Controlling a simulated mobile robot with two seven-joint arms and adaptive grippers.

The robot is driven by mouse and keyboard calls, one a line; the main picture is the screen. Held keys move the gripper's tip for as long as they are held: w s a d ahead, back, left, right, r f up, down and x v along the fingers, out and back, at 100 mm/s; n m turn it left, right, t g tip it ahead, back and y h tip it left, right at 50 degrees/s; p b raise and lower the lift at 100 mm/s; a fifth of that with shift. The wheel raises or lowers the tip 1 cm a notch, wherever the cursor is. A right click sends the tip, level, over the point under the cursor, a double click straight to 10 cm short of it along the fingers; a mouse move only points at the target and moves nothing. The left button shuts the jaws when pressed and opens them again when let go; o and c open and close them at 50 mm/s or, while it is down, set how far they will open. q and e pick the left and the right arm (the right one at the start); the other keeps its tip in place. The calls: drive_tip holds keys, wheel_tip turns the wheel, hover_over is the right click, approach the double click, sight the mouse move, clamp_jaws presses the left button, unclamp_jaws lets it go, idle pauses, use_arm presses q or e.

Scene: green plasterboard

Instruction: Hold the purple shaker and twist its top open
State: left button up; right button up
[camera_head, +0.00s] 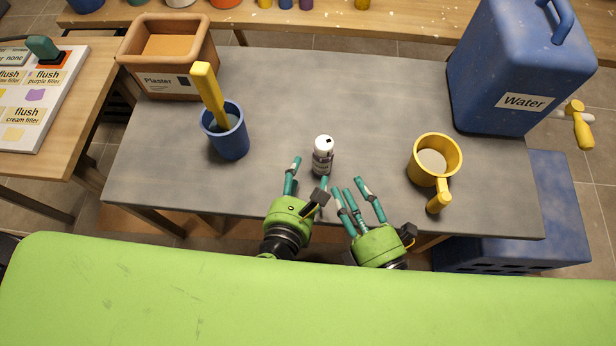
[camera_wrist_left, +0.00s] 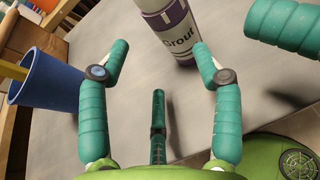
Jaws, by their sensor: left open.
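The shaker (camera_head: 322,160) stands upright near the table's front edge. It has a white cap and a grey-looking body in the head view. The left wrist view shows its white and purple label reading "Grout" (camera_wrist_left: 177,32), with its top cut off. My left gripper (camera_head: 310,171) is open and empty, just in front of the shaker. In the left wrist view its fingertips (camera_wrist_left: 160,48) point toward the shaker, which stands beyond them, nearer the right finger. My right gripper (camera_head: 347,186) is open and empty, to the right and in front of the shaker. One of its fingers shows in the left wrist view (camera_wrist_left: 287,25).
A blue cup (camera_head: 228,142) with a yellow-handled tool stands to the left. A yellow mug (camera_head: 425,175) stands to the right. A plaster box (camera_head: 185,85) and a blue water container (camera_head: 510,75) are behind. The table (camera_head: 330,85) is clear behind the shaker.

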sight(316, 165)
use_arm(q)
drive_tip(key=shift+d+r, duration=0.15)
drive_tip(key=shift+d, duration=0.45)
drive_tip(key=shift+w+d, duration=0.2)
drive_tip(key=shift+w, duration=0.05)
drive_tip(key=x, duration=0.6)
drive_tip(key=shift+w+d, duration=0.1)
drive_tip(key=shift+w, duration=0.05)
drive_tip(key=shift+c, duration=0.4)
drive_tip(key=c, duration=0.9)
drive_tip(key=o, duration=1.1)
drive_tip(key=shift+c, duration=0.2)
